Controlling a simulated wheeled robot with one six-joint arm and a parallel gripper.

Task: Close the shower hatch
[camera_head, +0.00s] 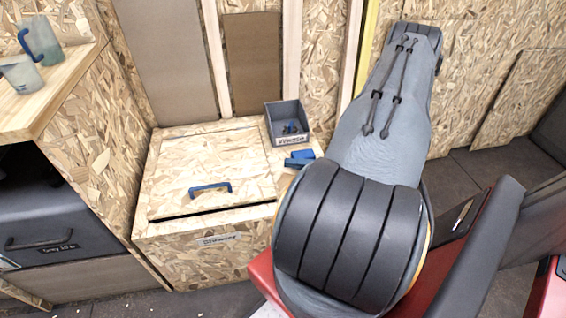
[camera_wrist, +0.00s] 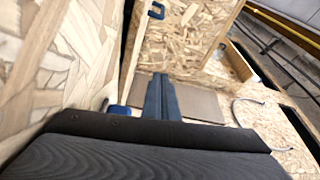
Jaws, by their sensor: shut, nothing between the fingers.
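The shower hatch (camera_head: 208,165) is an OSB lid on top of a wooden box (camera_head: 205,262) labelled "Shower", left of my arm in the head view. It lies nearly flat, with a dark gap along its front edge; I cannot tell if it is fully down. A blue handle (camera_head: 210,188) sits near that front edge. In the wrist view my gripper (camera_wrist: 162,82) is shut and empty, its fingers together and pointing away. The head view does not show my gripper. A blue handle-like part (camera_wrist: 157,10) shows at the wrist view's top; I cannot tell which it is.
A grey bin (camera_head: 287,118) and blue pieces (camera_head: 299,158) sit on the box's right side. A wooden counter (camera_head: 50,90) with a jug (camera_head: 42,40) and a cup (camera_head: 20,74) stands at left, above a dark drawer (camera_head: 60,235). An OSB panel (camera_wrist: 45,70) is close at left in the wrist view.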

